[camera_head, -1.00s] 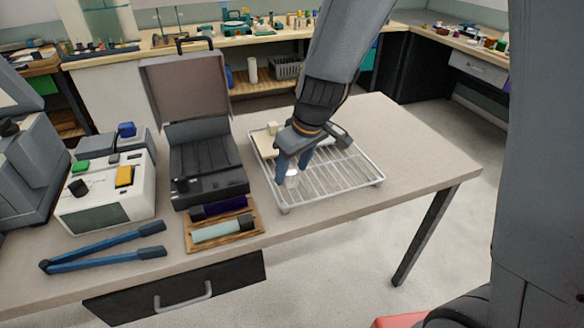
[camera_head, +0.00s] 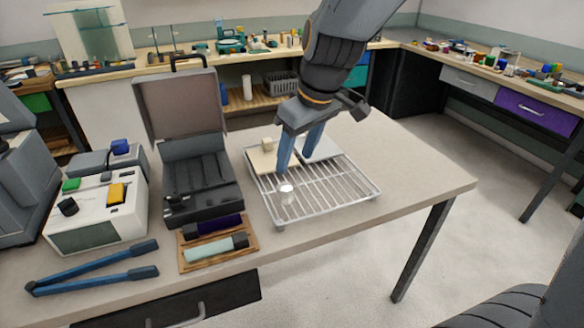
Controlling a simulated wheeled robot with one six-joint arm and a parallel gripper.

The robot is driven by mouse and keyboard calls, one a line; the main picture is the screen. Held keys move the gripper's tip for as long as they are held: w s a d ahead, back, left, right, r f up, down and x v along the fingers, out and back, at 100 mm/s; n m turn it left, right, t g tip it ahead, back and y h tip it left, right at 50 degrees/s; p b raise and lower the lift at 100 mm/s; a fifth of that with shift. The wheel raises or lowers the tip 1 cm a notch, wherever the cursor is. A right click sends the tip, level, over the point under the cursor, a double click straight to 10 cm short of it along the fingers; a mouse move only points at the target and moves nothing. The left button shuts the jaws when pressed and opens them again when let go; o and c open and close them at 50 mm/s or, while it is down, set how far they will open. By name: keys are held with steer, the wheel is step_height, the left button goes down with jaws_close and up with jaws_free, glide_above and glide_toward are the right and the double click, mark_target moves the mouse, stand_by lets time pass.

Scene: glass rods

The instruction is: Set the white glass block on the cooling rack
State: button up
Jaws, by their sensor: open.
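A small white glass block (camera_head: 287,197) stands on the wire bars of the cooling rack (camera_head: 345,202), near the rack's left front part. My gripper (camera_head: 298,172) is open, its blue fingers pointing down just above and behind the block. The fingers look empty. Whether a fingertip still touches the block's top is hard to tell at this size.
A cream board with a small knob (camera_head: 265,155) lies at the rack's back left. An open dark case (camera_head: 200,185), a wooden tray with rods (camera_head: 222,262), a white control box (camera_head: 95,220) and blue tongs (camera_head: 95,280) stand to the left. The table's right side is clear.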

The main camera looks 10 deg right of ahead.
steer(key=s+d+f+m+g+h, duration=0.1)
steer(key=s+d+f+m+h, duration=0.1)
steer(key=s+d+f+m, duration=0.5)
steer(key=s+d+f, duration=0.2)
steer(key=s+d, duration=0.2)
steer(key=d, duration=0.2)
steer(key=shift+s+f+m+g, duration=0.15)
steer(key=shift+f+m+g, duration=0.25)
